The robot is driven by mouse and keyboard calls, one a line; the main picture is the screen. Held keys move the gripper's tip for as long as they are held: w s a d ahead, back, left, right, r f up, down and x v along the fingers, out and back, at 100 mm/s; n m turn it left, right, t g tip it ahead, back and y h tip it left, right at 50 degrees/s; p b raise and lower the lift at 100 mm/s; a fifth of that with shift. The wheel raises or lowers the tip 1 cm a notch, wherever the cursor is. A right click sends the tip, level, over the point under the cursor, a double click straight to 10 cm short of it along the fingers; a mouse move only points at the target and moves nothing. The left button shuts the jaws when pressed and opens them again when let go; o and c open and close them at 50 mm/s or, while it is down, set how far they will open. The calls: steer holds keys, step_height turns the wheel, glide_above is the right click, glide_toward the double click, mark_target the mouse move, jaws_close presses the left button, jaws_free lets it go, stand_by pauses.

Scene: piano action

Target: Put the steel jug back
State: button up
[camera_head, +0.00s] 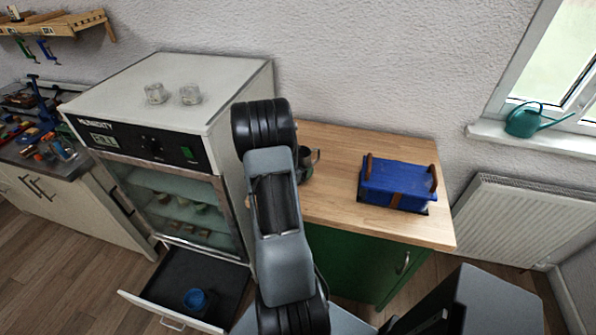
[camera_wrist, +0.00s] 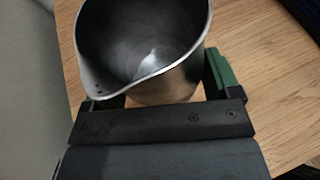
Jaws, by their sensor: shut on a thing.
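The steel jug (camera_head: 306,163) is over the wooden worktop (camera_head: 335,143), partly hidden behind my arm in the head view. In the wrist view the jug (camera_wrist: 150,55) shows its open mouth and an empty-looking grey inside, with its spout toward the lower left. My gripper (camera_wrist: 152,92) is shut on the jug, one finger on either side of its body. The wood lies close below the jug; I cannot tell whether its base touches it. My gripper's fingers are hidden by the arm in the head view.
The white cabinet (camera_head: 165,85) stands left, with two glass jars on top. Its lower drawer (camera_head: 165,312) is open and holds a blue jar (camera_head: 196,301). Worktop between jug and blue thing is clear.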

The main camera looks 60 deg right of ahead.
steer(key=shift+f, duration=0.85)
steer(key=shift+f, duration=0.2)
steer(key=o, duration=1)
steer(key=shift+c, duration=0.2)
steer(key=shift+r, duration=0.15)
